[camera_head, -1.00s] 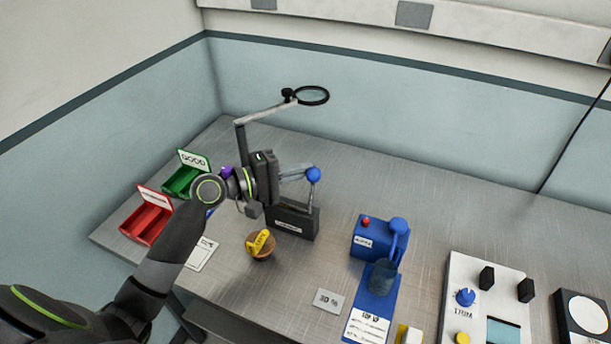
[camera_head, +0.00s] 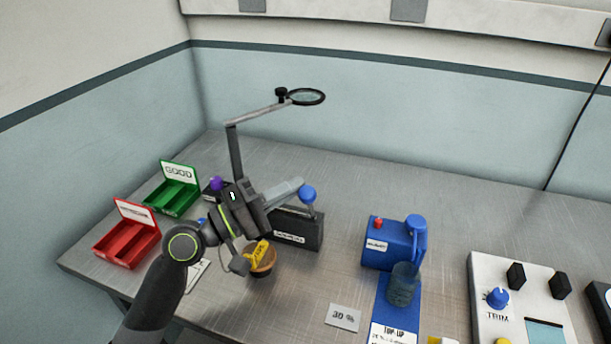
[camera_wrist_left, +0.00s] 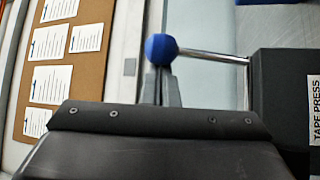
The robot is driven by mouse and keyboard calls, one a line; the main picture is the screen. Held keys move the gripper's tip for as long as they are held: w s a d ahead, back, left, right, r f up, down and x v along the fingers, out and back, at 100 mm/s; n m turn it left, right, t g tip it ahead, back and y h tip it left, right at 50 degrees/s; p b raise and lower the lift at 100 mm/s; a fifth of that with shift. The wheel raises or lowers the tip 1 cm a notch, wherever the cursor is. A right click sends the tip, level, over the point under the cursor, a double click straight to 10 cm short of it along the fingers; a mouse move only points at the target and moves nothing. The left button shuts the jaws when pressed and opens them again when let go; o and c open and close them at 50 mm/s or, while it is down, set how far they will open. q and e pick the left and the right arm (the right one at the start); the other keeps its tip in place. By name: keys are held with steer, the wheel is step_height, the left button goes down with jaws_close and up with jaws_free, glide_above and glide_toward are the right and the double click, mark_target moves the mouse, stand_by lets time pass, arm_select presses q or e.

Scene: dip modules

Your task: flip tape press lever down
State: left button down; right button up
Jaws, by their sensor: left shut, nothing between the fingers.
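The tape press (camera_head: 312,235) is a black box on the bench with a white label; its side and "TAPE PRESS" label also show at the right of the wrist view (camera_wrist_left: 275,95). Its lever is a silver rod (camera_wrist_left: 215,56) ending in a blue ball knob (camera_head: 308,193). The rod stands up from the box, with the knob above the box top. My left gripper (camera_head: 296,190) is shut and empty, its fingertips (camera_wrist_left: 161,80) right at the knob (camera_wrist_left: 161,46). I cannot tell whether they touch. My left gripper and wrist hide part of the box.
A green bin (camera_head: 172,195) and a red bin (camera_head: 127,247) stand at left. A round brown holder (camera_head: 263,270) with a yellow piece sits in front of the press. A magnifier arm (camera_head: 236,150) rises behind. A blue device (camera_head: 385,250) and a trim panel (camera_head: 490,275) stand at right.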

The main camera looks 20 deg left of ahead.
arm_select(q)
steer(key=shift+s+f+b, duration=0.25)
steer(key=shift+s+f, duration=0.1)
steer(key=shift+s, duration=0.25)
steer(key=shift+s+f+b, duration=0.25)
steer(key=shift+s+f, duration=0.1)
steer(key=shift+s, duration=0.25)
arm_select(e)
steer(key=shift+s+d+f, duration=0.25)
steer(key=shift+d+f, duration=0.2)
steer(key=shift+f, duration=0.15)
steer(key=shift+a, duration=0.2)
